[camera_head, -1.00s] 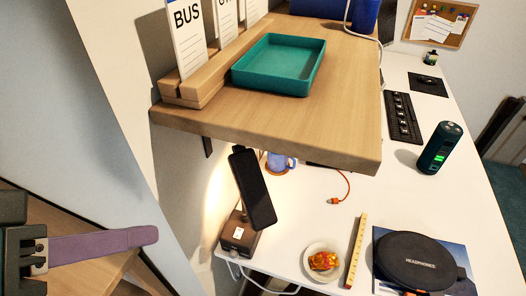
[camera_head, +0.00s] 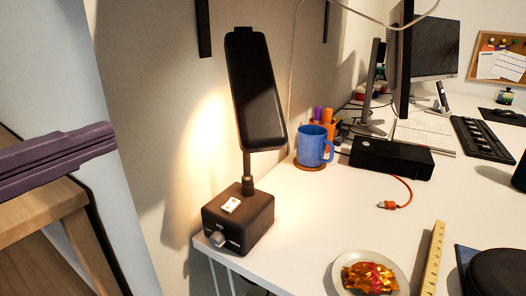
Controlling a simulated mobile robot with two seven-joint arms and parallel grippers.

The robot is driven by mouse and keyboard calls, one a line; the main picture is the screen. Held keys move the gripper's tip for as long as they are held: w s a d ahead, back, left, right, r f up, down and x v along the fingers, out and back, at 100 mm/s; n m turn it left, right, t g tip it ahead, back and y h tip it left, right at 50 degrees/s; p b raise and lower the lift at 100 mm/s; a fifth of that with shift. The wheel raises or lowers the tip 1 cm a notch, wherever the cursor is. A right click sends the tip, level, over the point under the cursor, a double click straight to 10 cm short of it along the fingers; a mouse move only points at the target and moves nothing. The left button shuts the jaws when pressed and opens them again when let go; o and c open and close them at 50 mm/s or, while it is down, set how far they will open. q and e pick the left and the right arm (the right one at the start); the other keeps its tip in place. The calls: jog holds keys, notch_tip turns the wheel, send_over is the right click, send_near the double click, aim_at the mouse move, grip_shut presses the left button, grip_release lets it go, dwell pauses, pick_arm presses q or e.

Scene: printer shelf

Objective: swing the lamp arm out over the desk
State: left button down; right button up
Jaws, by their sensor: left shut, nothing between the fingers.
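The lamp stands at the left end of the white desk (camera_head: 310,215). It has a dark box base (camera_head: 238,218) with a white switch on top and a knob on its front. A short post rises from the base to a long, flat black lamp arm (camera_head: 257,90), which stands nearly upright beside the wall. Light glows on the wall behind it. My left gripper (camera_head: 110,138) comes in from the left edge with purple fingers, shut and empty. It is left of the lamp and apart from it. My right gripper is not in view.
A blue mug (camera_head: 312,146) on a coaster and a black box (camera_head: 391,158) stand behind the lamp's right. A plate of wrapped sweets (camera_head: 368,275), a yellow ruler (camera_head: 433,258) and an orange cable (camera_head: 403,190) lie on the desk. A wooden surface (camera_head: 40,215) is at the left.

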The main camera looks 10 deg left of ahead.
pick_arm(q)
jog(key=x, duration=0.4)
jog(key=d+p+x, duration=0.1)
jog(key=x, duration=0.3)
jog(key=d+p+x, duration=0.1)
jog(key=x, duration=0.3)
jog(key=shift+s, duration=0.25)
jog(key=shift+w+d+f, duration=0.1)
jog(key=shift+w+d, duration=0.1)
jog(key=shift+d, duration=0.2)
jog(key=shift+d, duration=0.1)
